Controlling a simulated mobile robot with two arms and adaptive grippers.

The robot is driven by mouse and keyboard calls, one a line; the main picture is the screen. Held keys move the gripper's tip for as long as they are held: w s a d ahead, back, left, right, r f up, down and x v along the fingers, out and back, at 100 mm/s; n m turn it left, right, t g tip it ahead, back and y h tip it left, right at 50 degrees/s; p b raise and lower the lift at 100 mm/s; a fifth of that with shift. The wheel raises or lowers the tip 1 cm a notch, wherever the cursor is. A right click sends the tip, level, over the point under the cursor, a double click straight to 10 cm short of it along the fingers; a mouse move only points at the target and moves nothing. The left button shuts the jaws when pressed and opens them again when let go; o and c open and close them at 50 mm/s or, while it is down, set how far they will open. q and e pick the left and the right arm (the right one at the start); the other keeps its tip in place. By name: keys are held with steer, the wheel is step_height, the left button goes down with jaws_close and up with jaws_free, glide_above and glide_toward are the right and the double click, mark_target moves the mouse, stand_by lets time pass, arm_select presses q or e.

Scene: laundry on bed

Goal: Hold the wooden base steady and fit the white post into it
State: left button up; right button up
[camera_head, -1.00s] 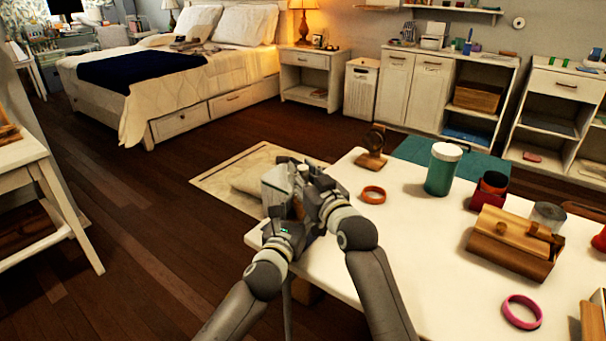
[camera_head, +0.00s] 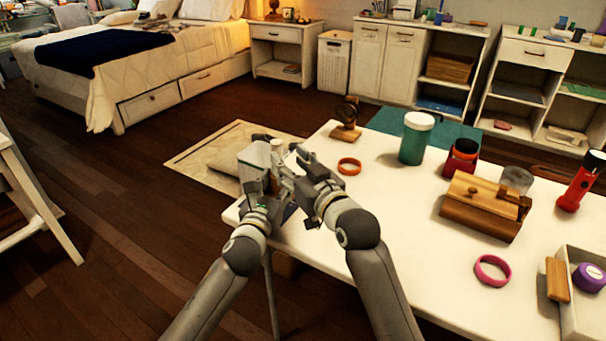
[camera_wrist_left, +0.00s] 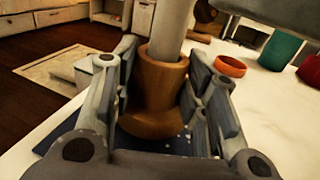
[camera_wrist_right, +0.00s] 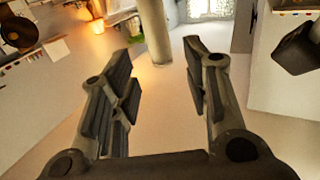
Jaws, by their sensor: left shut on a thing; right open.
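The wooden base (camera_wrist_left: 155,95), a brown turned cylinder with a rimmed top, stands upright between the fingers of my left gripper (camera_wrist_left: 163,60), which is shut on it. The white post (camera_wrist_left: 174,28) stands upright with its lower end inside the base's top opening; how deep it sits is hidden. In the right wrist view the post (camera_wrist_right: 155,32) shows beyond and between the fingertips of my right gripper (camera_wrist_right: 156,55). That gripper is open and empty. In the head view the left gripper (camera_head: 262,165) and right gripper (camera_head: 292,160) are close together at the table's near left corner.
The white table (camera_head: 400,275) holds an orange ring (camera_head: 349,164), a green jar (camera_head: 415,140), a wooden box (camera_head: 483,210), a pink ring (camera_head: 492,270) and a red flashlight (camera_head: 580,182). A small wooden stand (camera_head: 346,120) is near the far edge. The table's middle is clear.

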steer(key=shift+v, duration=2.55)
arm_select(q)
steer(key=o, duration=1.1)
steer(key=shift+o, duration=0.2)
steer(key=shift+s, duration=0.1)
